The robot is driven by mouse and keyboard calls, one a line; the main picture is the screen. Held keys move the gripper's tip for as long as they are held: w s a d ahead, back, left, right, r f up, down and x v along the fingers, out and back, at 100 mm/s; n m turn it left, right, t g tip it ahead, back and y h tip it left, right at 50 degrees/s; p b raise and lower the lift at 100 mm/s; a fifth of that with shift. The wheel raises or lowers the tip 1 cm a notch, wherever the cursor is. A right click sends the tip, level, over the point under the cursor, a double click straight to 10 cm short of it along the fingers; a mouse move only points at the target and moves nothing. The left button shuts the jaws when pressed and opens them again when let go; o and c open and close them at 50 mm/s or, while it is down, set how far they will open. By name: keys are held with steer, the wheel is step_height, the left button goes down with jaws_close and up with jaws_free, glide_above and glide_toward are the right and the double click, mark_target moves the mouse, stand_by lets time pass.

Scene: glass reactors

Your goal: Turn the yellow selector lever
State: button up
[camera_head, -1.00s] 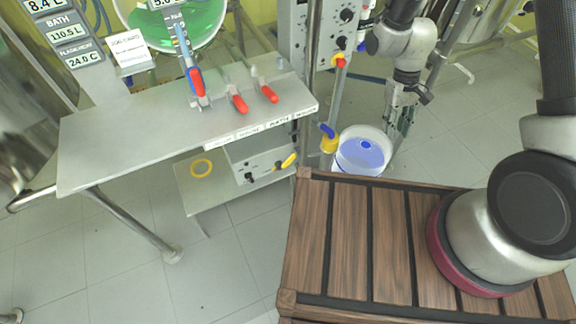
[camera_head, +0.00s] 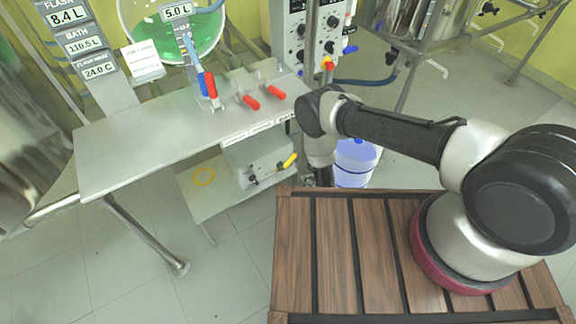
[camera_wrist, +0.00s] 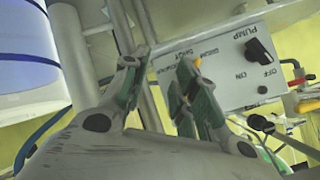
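The yellow selector lever (camera_head: 290,160) sticks out from the right side of a pale control box (camera_head: 258,158) on the low shelf under the steel table. In the wrist view the box's panel (camera_wrist: 228,62) reads PUMP, ON and OFF and has a black knob (camera_wrist: 259,50). A small yellow bit (camera_wrist: 197,62), perhaps the lever, shows at the right finger, mostly hidden by it. My gripper (camera_wrist: 160,85) is open, with a gap between its green-padded fingers, close in front of the panel. In the head view my gripper is hidden below my wrist.
A steel table (camera_head: 135,150) with red-handled valves (camera_head: 250,101) stands over the low shelf (camera_head: 228,195). A bucket of blue liquid (camera_head: 354,165) stands to the right of the box; a steel post (camera_wrist: 72,45) is near my gripper. A slatted wooden top (camera_head: 330,255) lies in front.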

step_height(320, 180, up, 6)
steer(key=w+a+m+t+y, duration=0.1)
steer(key=w+a+t+y, duration=0.1)
steer(key=w, duration=0.1)
steer(key=shift+m, duration=0.3)
steer(key=x, duration=0.7)
steer(key=shift+a, duration=0.15)
jaws_close()
